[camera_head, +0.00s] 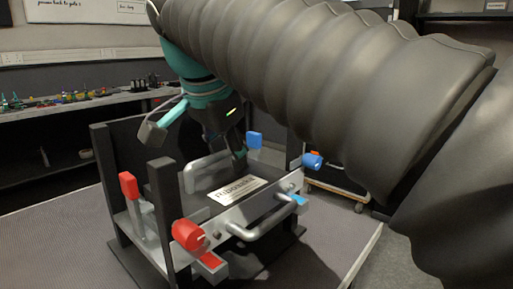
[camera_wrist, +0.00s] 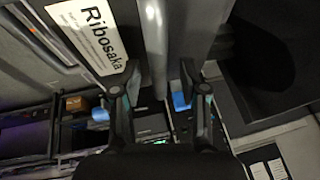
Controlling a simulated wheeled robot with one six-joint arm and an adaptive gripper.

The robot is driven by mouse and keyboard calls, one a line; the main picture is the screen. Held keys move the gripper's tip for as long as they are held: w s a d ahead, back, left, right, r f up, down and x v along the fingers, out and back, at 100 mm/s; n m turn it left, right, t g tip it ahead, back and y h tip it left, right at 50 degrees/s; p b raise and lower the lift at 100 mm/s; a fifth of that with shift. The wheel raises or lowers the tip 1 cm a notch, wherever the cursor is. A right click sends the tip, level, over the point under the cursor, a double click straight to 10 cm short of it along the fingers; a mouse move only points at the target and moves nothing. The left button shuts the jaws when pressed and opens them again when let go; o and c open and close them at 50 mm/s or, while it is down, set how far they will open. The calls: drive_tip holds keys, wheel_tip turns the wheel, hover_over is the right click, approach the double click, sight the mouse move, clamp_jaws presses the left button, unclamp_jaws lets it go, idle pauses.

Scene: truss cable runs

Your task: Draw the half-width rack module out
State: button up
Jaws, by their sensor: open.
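The rack module (camera_head: 222,210) sits between dark side posts in the head view, its pale label (camera_head: 238,190) facing up. One grey handle (camera_head: 190,178) stands at its far side and another (camera_head: 268,230) at its near side. My gripper (camera_head: 240,158) is open above the far side, by the far handle. In the wrist view my gripper (camera_wrist: 158,75) has its fingers on either side of a grey bar (camera_wrist: 154,40), with the label (camera_wrist: 90,35) left of it. I cannot tell whether the fingers touch the bar. My arm hides part of the right side.
A red lever (camera_head: 129,186) and red knob (camera_head: 189,235) are at the frame's left; a blue lever (camera_head: 255,140) and blue knob (camera_head: 312,161) at its right. Dark posts (camera_head: 165,205) rise beside the module. A cluttered bench (camera_head: 75,105) stands behind; floor shows at the front left.

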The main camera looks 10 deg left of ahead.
sight(261, 182)
drive_tip(key=shift+c, duration=0.2)
clamp_jaws()
drive_tip(key=shift+d, duration=0.15)
drive_tip(key=shift+s+d+b, duration=0.3)
drive_tip(key=shift+s+d, duration=0.2)
drive_tip(key=shift+d, duration=0.45)
drive_tip(key=shift+s+d+b, duration=0.35)
drive_tip(key=shift+s+d, duration=0.15)
drive_tip(key=shift+d, duration=0.45)
drive_tip(key=shift+s+d+b, duration=0.3)
drive_tip(key=shift+s+d, duration=0.2)
drive_tip(key=shift+d, duration=0.45)
unclamp_jaws()
